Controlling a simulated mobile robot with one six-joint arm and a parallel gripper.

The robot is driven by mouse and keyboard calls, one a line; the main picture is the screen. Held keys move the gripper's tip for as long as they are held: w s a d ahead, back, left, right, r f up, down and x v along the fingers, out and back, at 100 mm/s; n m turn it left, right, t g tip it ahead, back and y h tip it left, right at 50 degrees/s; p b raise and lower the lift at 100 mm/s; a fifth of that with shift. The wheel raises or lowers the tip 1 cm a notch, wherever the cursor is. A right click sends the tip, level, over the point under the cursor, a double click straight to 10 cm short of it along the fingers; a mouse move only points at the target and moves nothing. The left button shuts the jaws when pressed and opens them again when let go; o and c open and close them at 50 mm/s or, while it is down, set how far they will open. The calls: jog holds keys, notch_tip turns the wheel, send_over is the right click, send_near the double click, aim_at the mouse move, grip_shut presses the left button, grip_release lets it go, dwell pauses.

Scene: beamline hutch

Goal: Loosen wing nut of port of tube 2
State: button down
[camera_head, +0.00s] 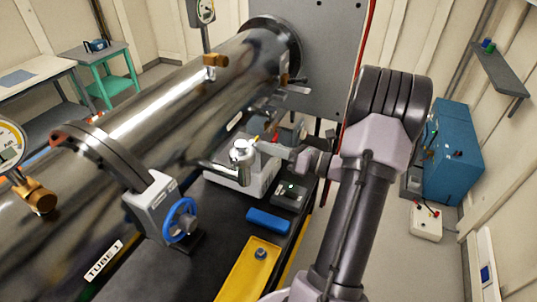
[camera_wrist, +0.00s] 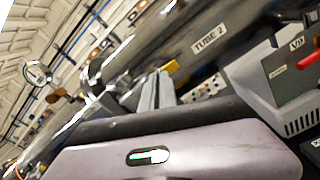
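The long shiny steel tube (camera_head: 190,85) crosses the head view, and its near part carries a TUBE 1 label (camera_head: 104,261). In the wrist view a TUBE 2 label (camera_wrist: 208,38) sits on the steel tube beyond my gripper. A short steel port with a round cap (camera_head: 241,152) stands out from the tube's side in the head view. My gripper (camera_head: 272,149) points left at this port, close to its right side; I cannot tell whether they touch. The grey fingers (camera_wrist: 157,90) are close together in the wrist view, and their tips are unclear. I cannot make out a wing nut.
A blue handwheel valve (camera_head: 180,220), a blue box (camera_head: 268,221), a small black device (camera_head: 290,193) and a yellow tray (camera_head: 250,268) are below and left of my arm. A grey unit with a red handle (camera_wrist: 283,70) is at the wrist view's right. Floor shows at right.

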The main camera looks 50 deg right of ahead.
jog(key=shift+n+b, duration=1.8)
jog(key=shift+n, duration=0.2)
jog(key=shift+r, duration=0.15)
jog(key=c, duration=1.9)
grip_release()
jog(key=shift+a, duration=0.1)
jog(key=v, duration=1.7)
jog(key=shift+s, duration=0.2)
